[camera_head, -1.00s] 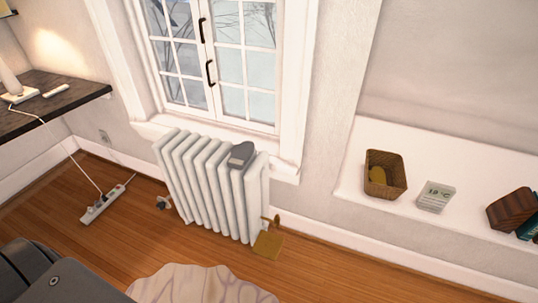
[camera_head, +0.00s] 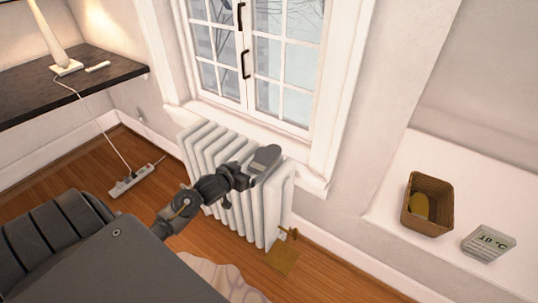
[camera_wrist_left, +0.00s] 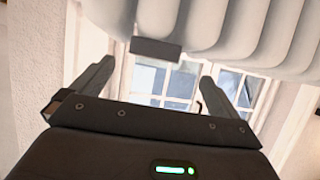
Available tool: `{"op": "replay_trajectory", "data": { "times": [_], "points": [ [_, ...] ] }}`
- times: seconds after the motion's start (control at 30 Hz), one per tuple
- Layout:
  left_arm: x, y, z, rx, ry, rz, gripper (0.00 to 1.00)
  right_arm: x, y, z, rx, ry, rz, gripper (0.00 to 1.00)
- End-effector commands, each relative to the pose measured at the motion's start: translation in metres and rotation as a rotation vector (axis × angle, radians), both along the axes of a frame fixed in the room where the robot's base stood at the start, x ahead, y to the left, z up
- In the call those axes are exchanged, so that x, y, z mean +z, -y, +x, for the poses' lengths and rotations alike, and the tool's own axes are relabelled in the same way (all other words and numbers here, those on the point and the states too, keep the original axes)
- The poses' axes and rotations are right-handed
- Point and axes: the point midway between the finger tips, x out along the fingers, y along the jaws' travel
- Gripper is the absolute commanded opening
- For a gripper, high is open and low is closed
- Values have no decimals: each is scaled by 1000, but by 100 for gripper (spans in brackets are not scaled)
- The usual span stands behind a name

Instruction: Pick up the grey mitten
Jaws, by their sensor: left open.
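The grey mitten (camera_head: 266,157) lies on top of the white radiator (camera_head: 276,205), at its right end below the window. In the left wrist view the mitten (camera_wrist_left: 156,48) shows as a dark grey edge against the pale radiator columns. My left gripper (camera_head: 243,177) is just left of the mitten in the head view, close to the radiator top. In the left wrist view its two fingers (camera_wrist_left: 157,74) are spread apart with nothing between them, and the mitten is just beyond the gap. I cannot tell whether a finger touches it. My right gripper is not in view.
The window frame and sill (camera_head: 316,182) stand close behind the radiator. A dark shelf with a lamp (camera_head: 62,45) is at the left, and a power strip (camera_head: 135,180) lies on the floor.

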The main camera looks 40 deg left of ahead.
Motion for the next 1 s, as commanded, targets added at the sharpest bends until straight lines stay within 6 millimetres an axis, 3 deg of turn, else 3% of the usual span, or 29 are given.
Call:
{"op": "replay_trajectory", "data": {
  "times": [0.03,0.13,0.3,0.6,0.87,1.0],
  "points": [
    [0,1,1,-3,19,-2,100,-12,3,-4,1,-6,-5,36],
    [12,0,1,0,40,-7,100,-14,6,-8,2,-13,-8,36],
    [14,-6,2,11,44,-8,100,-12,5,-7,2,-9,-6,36],
    [-3,-12,40,17,44,-8,100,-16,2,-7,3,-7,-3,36],
    [-6,-12,49,13,43,-7,100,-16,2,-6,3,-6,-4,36],
    [-9,-12,67,13,45,-7,100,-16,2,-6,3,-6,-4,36]
  ]
}}
